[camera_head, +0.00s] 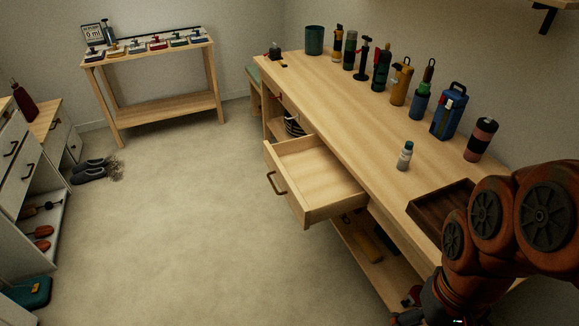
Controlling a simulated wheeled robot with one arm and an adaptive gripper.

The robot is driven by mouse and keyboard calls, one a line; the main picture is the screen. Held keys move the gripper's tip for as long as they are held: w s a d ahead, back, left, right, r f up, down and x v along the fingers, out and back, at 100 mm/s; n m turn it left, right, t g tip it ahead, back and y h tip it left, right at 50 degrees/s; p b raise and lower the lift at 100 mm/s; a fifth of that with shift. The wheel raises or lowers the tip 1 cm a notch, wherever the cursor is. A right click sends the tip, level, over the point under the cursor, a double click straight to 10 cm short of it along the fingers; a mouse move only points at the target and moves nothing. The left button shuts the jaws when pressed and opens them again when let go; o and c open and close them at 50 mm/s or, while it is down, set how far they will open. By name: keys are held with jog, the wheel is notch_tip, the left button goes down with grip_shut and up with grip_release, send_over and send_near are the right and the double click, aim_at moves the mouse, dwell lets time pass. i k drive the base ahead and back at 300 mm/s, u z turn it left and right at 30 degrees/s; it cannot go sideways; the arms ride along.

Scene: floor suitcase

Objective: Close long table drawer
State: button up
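The long table (345,108) runs along the right wall, with a light wood top. Its drawer (317,178) is pulled far out toward the left and looks empty. A dark handle (276,184) is on the drawer's front face. My orange arm enters at the lower right, in front of the table's near end. My gripper is at or below the bottom edge near the arm's end, and its fingers cannot be made out. The arm is apart from the drawer, to its right and nearer the camera.
Several bottles and flasks stand along the table's back, with a small white-green bottle (405,155) nearer the front. A dark wooden tray (437,203) lies by my arm. Open carpet (190,220) lies left of the drawer. Slippers (91,170) lie near the left cabinet.

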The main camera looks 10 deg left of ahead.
aim_at(317, 187)
jog(key=u, duration=0.45)
jog(key=k, duration=0.6)
jog(key=u, duration=1.45)
jog(key=i, duration=2)
jog(key=z, duration=0.35)
